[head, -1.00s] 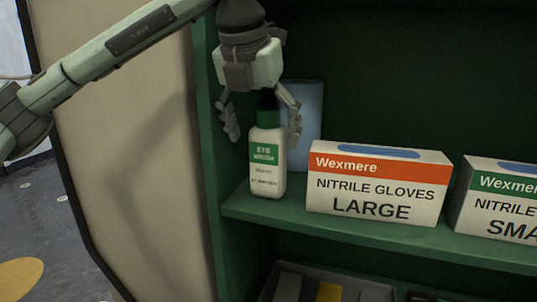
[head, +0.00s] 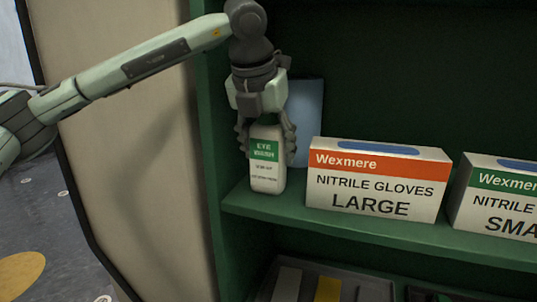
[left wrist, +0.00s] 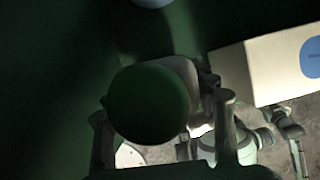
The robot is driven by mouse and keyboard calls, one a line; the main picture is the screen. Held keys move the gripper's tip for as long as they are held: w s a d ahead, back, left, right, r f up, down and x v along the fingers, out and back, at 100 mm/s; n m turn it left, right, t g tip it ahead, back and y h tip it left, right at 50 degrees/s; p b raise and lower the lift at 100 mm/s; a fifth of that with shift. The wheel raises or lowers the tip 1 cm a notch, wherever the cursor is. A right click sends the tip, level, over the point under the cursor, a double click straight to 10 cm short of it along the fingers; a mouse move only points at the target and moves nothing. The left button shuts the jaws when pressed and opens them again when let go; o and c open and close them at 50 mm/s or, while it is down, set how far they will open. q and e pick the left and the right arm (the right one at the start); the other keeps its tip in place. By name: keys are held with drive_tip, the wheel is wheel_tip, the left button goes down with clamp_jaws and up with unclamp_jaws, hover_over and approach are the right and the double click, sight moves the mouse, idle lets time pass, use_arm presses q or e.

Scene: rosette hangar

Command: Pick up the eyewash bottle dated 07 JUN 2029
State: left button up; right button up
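A white eyewash bottle (head: 267,176) with a green label band stands upright on the green shelf. Its small print, including any date, is too blurred to read. My left gripper (head: 267,147) comes down over it from above, one finger on each side of its upper part. The fingers are spread and look close to the bottle, with a small gap beside the right finger in the left wrist view. There the dark green round cap (left wrist: 149,104) sits between the fingers. The gripper hides the cap in the head view.
A blue cylinder (head: 307,112) stands just behind the bottle to the right. A Wexmere large gloves box (head: 375,190) is close on the right, and a second gloves box (head: 500,205) lies beyond it. The green shelf's side wall (head: 211,130) is close on the left. A grey tray is below.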

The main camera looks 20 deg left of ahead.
use_arm(q)
drive_tip(key=shift+r, duration=0.1)
drive_tip(key=c, duration=0.9)
drive_tip(key=shift+o, duration=0.2)
